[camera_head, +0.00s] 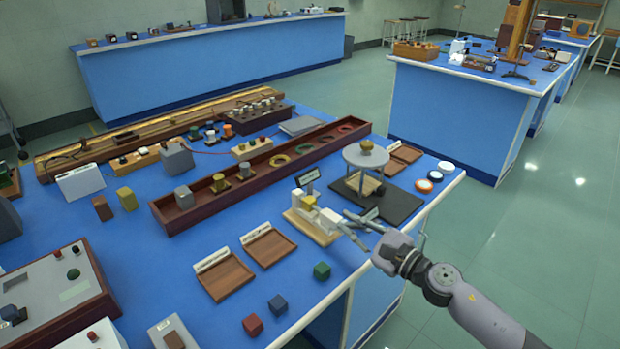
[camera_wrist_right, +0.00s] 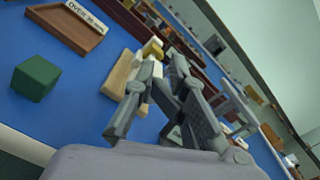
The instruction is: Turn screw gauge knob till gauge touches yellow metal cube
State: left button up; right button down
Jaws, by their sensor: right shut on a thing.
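The screw gauge (camera_head: 326,218) is a white device on a pale wooden base (camera_head: 305,228) near the bench's right end. The yellow metal cube (camera_head: 310,201) sits at its far part and also shows in the wrist view (camera_wrist_right: 152,48). I cannot tell whether the gauge touches the cube. My right gripper (camera_head: 352,226) reaches in from the right and is shut on the gauge's near end, where the knob is. In the wrist view its fingers (camera_wrist_right: 156,84) close around the pale knob end, which they mostly hide. My left gripper is not in view.
A round grey stand (camera_head: 365,156) on a dark board (camera_head: 405,203) stands just behind my right gripper. Brown trays (camera_head: 226,278) and a green cube (camera_head: 322,271) lie nearer on the blue bench. A long dark-red trough (camera_head: 230,195) runs behind the gauge.

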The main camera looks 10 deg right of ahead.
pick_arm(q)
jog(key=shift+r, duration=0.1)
pick_arm(e)
jog(key=shift+r, duration=0.1)
jog(key=shift+r+p, duration=0.25)
jog(key=shift+p, duration=0.1)
jog(key=shift+s+d+f, duration=0.15)
jog(key=shift+s, duration=0.05)
pick_arm(q)
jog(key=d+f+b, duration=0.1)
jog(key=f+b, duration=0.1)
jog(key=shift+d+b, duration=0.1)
jog(key=shift+b, duration=0.2)
pick_arm(e)
jog(key=v, duration=0.5)
jog(key=shift+s+d, duration=0.1)
jog(key=shift+s, duration=0.1)
